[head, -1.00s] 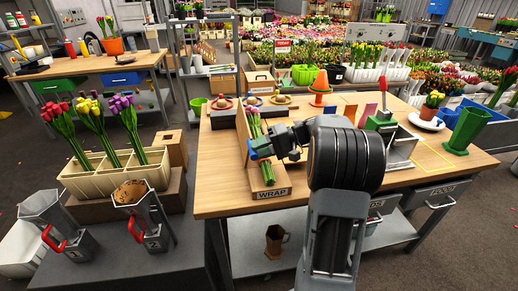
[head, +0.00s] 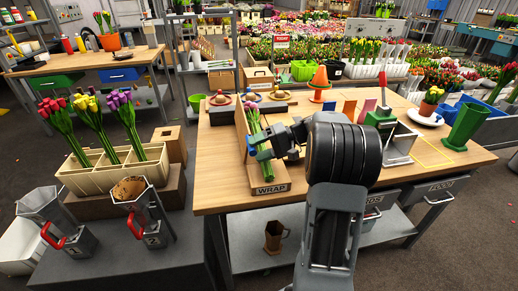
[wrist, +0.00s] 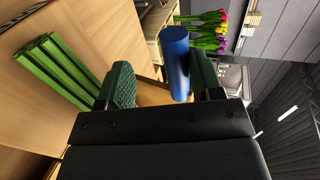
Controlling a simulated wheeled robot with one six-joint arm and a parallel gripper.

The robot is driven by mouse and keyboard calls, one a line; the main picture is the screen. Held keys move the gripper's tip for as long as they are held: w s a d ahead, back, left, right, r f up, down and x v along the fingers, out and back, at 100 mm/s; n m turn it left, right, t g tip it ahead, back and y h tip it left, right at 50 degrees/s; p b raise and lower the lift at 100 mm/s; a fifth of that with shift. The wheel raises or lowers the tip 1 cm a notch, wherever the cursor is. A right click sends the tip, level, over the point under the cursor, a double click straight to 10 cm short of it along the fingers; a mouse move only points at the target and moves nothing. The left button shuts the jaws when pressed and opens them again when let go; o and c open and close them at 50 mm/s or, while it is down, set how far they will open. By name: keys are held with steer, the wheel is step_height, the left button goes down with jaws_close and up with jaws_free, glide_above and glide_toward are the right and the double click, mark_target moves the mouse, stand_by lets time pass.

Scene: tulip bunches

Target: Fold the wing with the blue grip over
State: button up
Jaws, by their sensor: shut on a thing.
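My gripper (wrist: 163,88) is shut on the blue grip (wrist: 175,60), a blue cylinder between its green-padded fingers in the wrist view. In the head view my gripper (head: 261,151) is at the wrap stand (head: 268,188), a wooden stand labelled WRAP. A wooden wing (head: 241,128) stands raised along the stand's left side. A tulip bunch (head: 254,122) with pink and purple heads lies in the stand. Its green stems (wrist: 58,68) show at the left in the wrist view. My gripper and arm hide part of the stand, and where the grip joins its wing is not clear.
A crate of tulips (head: 112,175) is left of the table. A brown mug (head: 274,236) is on the lower shelf.

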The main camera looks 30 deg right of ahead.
steer(key=p+v, duration=0.1)
steer(key=v, duration=1.2)
steer(key=shift+d+r, duration=0.2)
steer(key=shift+d, duration=0.15)
steer(key=shift+s, duration=0.1)
